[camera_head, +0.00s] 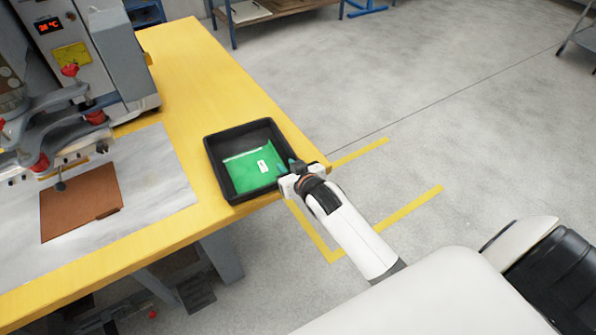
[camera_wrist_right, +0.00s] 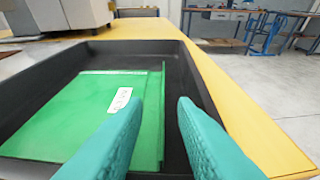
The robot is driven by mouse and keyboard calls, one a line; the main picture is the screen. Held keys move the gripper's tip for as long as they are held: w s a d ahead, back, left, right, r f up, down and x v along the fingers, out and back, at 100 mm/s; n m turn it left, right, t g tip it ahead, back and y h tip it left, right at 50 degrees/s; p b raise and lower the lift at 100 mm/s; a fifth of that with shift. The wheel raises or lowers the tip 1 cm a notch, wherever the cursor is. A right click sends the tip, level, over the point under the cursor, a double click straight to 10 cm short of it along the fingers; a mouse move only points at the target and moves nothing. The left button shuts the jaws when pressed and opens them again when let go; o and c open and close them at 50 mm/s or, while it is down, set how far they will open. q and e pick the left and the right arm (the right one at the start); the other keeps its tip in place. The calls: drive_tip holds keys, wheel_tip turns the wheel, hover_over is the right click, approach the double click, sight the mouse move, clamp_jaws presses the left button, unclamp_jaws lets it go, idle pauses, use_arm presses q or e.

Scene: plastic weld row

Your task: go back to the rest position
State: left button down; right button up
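My right gripper (camera_head: 289,167) is at the right rim of a black tray (camera_head: 214,160) on the yellow table. In the right wrist view its two teal fingers (camera_wrist_right: 160,112) are apart with nothing between them. They point over the tray (camera_wrist_right: 196,92). A green packet (camera_head: 246,172) with a white label lies flat in the tray; it also shows in the right wrist view (camera_wrist_right: 75,110), beside and below the fingers. I cannot tell whether a finger touches it. My left gripper is not in view.
The yellow table (camera_head: 196,52) carries a grey machine (camera_head: 113,52) with red-knobbed clamps at the left. A brown plate (camera_head: 80,202) lies on a grey sheet (camera_head: 165,185). Open floor (camera_head: 440,110) with yellow marking lies right of the table. A workbench (camera_head: 270,12) stands at the back.

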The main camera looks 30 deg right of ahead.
drive_tip(key=v, duration=0.7)
drive_tip(key=s+a+f+n+g, duration=0.1)
drive_tip(key=s+f+g, duration=0.35)
drive_tip(key=f, duration=0.95)
drive_tip(key=s+f+g, duration=0.2)
drive_tip(key=s+f, duration=0.5)
drive_tip(key=f, duration=0.7)
drive_tip(key=s+f+g, duration=0.2)
drive_tip(key=s+f, duration=0.3)
drive_tip(key=s, duration=0.4)
drive_tip(key=s+a+f+n+g, duration=0.1)
drive_tip(key=s+f+g, duration=0.1)
drive_tip(key=s+f, duration=0.4)
drive_tip(key=s+f+g+p, duration=0.1)
drive_tip(key=s+f, duration=0.4)
drive_tip(key=s, duration=0.9)
drive_tip(key=shift+s+a+f+n+g, duration=0.2)
drive_tip(key=shift+a+n+g, duration=0.15)
drive_tip(key=shift+n+g, duration=0.1)
